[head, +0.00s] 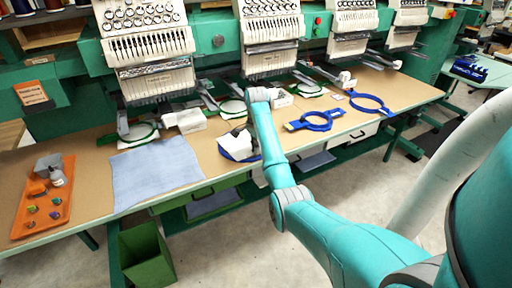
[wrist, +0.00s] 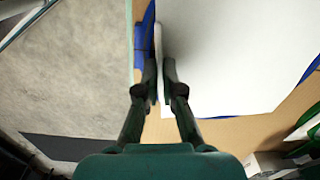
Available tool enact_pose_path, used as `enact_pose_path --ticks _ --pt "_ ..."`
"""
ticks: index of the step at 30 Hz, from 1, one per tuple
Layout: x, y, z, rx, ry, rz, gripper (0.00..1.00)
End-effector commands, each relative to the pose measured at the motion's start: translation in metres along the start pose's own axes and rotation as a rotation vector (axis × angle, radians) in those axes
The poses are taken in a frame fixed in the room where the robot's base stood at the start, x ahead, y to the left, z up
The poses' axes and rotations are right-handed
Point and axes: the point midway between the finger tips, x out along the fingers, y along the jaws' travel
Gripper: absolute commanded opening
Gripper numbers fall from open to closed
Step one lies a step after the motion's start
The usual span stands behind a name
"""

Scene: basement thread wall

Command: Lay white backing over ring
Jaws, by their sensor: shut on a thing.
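The white backing (wrist: 230,55) is a pale flat sheet that fills much of the right half of the wrist view. My gripper (wrist: 160,75) is shut on its near left edge. Blue parts of a ring (wrist: 144,40) show beside and behind the sheet. In the head view a white piece (head: 236,139) lies over or just above a blue ring (head: 229,156) at the table's front edge, beside my forearm. Whether the sheet rests on the ring I cannot tell. My fingers are hidden in the head view.
Two more blue hoops (head: 316,121) (head: 370,103) lie to the right on the tan table. A light blue cloth (head: 155,171) and an orange tray (head: 44,207) are to the left. Embroidery heads (head: 268,38) hang over the back. A green bin (head: 146,254) stands below.

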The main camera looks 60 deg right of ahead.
Motion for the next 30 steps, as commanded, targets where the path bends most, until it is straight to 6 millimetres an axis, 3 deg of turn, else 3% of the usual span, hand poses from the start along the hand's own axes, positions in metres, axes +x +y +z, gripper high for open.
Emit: enact_pose_path --ticks 11,15,25,30 --pt "0.0 0.0 0.001 0.0 0.0 0.0 0.0" --pt "0.0 0.0 0.001 0.0 0.0 0.0 0.35" --pt "-0.001 0.0 0.0 0.0 0.0 0.0 0.35" --pt "-0.013 -0.001 -0.001 0.005 0.001 -0.002 0.35"
